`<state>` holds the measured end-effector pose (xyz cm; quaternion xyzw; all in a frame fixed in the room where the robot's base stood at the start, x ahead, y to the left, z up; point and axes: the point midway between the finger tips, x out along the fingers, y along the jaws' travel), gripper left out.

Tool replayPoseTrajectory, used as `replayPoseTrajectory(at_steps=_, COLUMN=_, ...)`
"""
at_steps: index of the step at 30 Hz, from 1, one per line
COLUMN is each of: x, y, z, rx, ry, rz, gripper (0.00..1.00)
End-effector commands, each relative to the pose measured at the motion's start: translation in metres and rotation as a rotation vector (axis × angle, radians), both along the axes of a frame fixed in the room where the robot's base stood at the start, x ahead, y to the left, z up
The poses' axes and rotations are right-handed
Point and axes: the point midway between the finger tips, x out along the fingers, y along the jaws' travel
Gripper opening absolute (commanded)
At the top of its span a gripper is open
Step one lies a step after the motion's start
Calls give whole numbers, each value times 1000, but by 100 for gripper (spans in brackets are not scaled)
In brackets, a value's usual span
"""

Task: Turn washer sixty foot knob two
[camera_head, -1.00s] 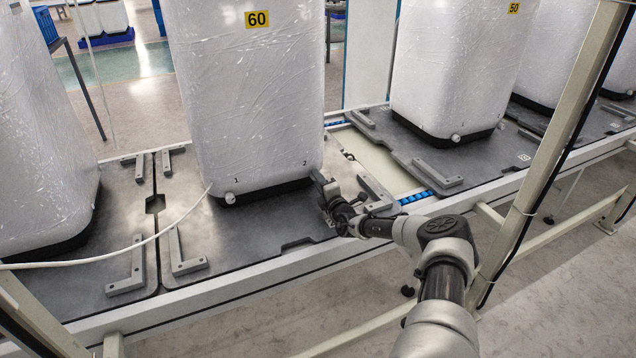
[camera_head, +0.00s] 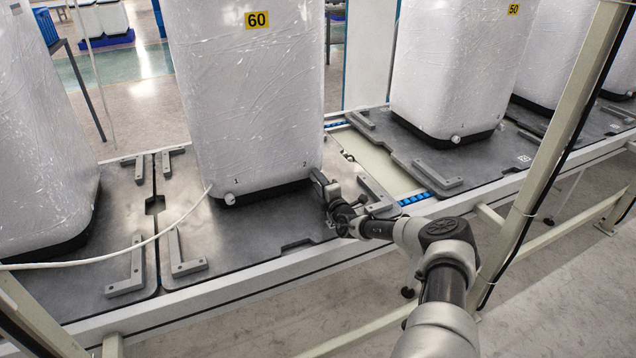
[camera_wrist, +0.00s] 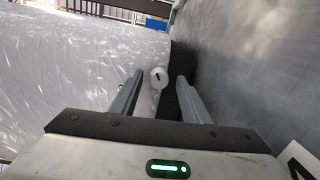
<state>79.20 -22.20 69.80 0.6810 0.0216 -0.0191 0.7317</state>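The washer marked 60 (camera_head: 245,95), white and wrapped in film, stands upright on a dark platform. Labels 1 and 2 are on its lower front edge. Foot knob one (camera_head: 229,199) is white and sits under label 1. My gripper (camera_head: 318,177) is at the lower right corner, by label 2, and hides the knob there in the head view. In the wrist view a round white knob (camera_wrist: 157,77) with a dark slot shows between the two fingertips of my gripper (camera_wrist: 157,88). The fingers are open, with a gap on each side of the knob.
The washer marked 50 (camera_head: 450,70) stands to the right and another wrapped washer (camera_head: 40,130) to the left. Grey brackets (camera_head: 187,252) stand up from the platforms. A white cable (camera_head: 120,255) hangs at left. A slanted frame post (camera_head: 545,150) is right of my arm.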

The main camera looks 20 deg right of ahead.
Motion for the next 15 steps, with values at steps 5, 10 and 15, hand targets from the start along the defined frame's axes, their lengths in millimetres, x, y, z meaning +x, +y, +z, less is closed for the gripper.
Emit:
replayPoseTrajectory(at_steps=5, x=-3, y=-1, z=2, rx=0, ry=-1, rz=-1, gripper=43)
replayPoseTrajectory(at_steps=10, x=-26, y=-1, z=6, rx=2, ry=1, rz=-1, gripper=43)
replayPoseTrajectory(at_steps=15, x=-66, y=-2, z=9, rx=3, ry=1, rz=-2, gripper=43)
